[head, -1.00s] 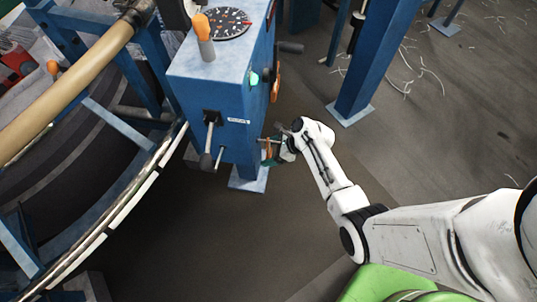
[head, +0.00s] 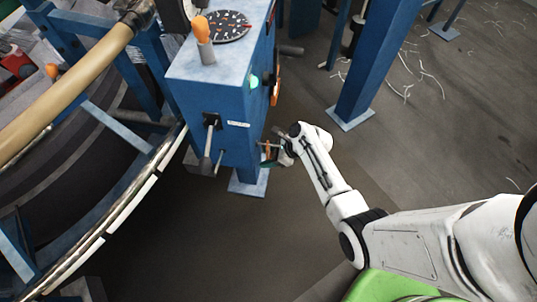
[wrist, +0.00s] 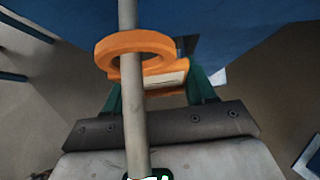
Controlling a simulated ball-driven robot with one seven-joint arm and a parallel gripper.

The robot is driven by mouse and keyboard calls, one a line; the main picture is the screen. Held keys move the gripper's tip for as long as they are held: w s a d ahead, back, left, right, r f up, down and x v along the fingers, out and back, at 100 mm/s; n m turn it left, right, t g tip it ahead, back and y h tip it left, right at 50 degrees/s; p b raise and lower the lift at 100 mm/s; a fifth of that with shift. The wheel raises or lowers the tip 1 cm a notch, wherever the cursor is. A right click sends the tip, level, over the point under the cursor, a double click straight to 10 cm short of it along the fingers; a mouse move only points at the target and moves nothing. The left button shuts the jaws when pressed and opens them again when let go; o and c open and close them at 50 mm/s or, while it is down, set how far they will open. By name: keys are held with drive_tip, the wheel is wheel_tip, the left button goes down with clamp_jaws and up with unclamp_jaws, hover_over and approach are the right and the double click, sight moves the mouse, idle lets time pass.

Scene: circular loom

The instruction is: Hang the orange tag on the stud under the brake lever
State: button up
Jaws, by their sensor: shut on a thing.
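The orange tag (wrist: 168,78) is between my gripper's fingers in the wrist view, its ring (wrist: 103,53) held beyond the fingertips. A grey rod (wrist: 134,110) crosses the ring's opening and extends back over the gripper; it looks threaded through, though the overlap is hard to judge. In the head view my gripper (head: 277,154) is shut on the tag beside the blue box's lower right side. A thin rod (head: 263,144) sticks out there, below an orange handle (head: 276,85).
The blue box (head: 215,90) carries a dial (head: 228,26) and an orange-topped knob (head: 203,40). The loom's curved rail (head: 120,210) lies left. A blue post (head: 365,70) stands behind my arm. Open floor (head: 220,240) lies in front.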

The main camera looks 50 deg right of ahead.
drive_tip(key=shift+c, duration=1)
drive_tip(key=shift+s+r, duration=0.1)
drive_tip(key=shift+s, duration=0.05)
drive_tip(key=shift+s+d+r+p, duration=0.2)
drive_tip(key=shift+s+p, duration=0.1)
drive_tip(key=shift+p, duration=0.2)
drive_tip(key=shift+s+d, duration=0.1)
drive_tip(key=shift+s+d+r+p, duration=0.1)
drive_tip(key=shift+s+d+p, duration=0.3)
drive_tip(key=shift+s, duration=0.3)
drive_tip(key=shift+s+d+r+p, duration=0.1)
drive_tip(key=shift+s+d+p, duration=0.3)
drive_tip(key=shift+s, duration=0.35)
drive_tip(key=shift+s+d+r+p, duration=0.1)
drive_tip(key=shift+s+d+p, duration=0.15)
drive_tip(key=shift+s+d, duration=0.35)
drive_tip(key=shift+s+a, duration=0.1)
drive_tip(key=shift+a, duration=0.05)
